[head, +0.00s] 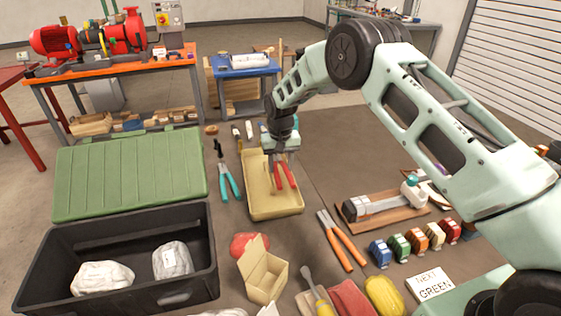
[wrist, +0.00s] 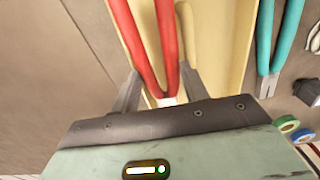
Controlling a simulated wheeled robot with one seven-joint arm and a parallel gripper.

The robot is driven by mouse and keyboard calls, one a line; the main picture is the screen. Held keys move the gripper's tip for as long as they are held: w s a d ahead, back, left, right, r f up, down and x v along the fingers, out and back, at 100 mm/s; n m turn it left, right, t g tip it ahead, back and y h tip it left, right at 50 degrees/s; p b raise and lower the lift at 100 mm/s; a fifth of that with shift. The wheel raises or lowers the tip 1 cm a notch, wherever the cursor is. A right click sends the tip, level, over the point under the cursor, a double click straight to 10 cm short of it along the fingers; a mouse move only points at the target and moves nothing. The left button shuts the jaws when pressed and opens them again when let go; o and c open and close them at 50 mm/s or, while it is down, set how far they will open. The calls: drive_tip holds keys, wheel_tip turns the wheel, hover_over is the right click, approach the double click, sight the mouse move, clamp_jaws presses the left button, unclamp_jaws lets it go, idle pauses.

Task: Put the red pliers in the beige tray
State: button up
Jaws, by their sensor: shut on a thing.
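The red pliers (head: 284,177) are in my gripper (head: 281,153), with the handles pointing toward the near end of the beige tray (head: 275,213). In the wrist view the red handles (wrist: 168,45) run up from between my two fingers (wrist: 160,85), and the tray (wrist: 228,60) lies behind them. My gripper is shut on the pliers, over the far part of the tray. The pliers' head is mostly hidden by the gripper. I cannot tell whether the pliers touch the tray floor.
Teal-handled pliers (head: 228,178) lie left of the tray. Orange-handled pliers (head: 342,242) lie to its near right. A black crate (head: 120,265) with a green lid (head: 130,175) stands at left. A small open beige box (head: 263,274) stands in front of the tray.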

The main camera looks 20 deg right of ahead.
idle(0.4)
drive_tip(key=o, duration=1)
drive_tip(key=shift+c, duration=0.2)
wheel_tip(320, 180, up, 18)
drive_tip(key=b, duration=0.3)
drive_tip(key=shift+f, duration=0.25)
drive_tip(key=shift+a, duration=0.1)
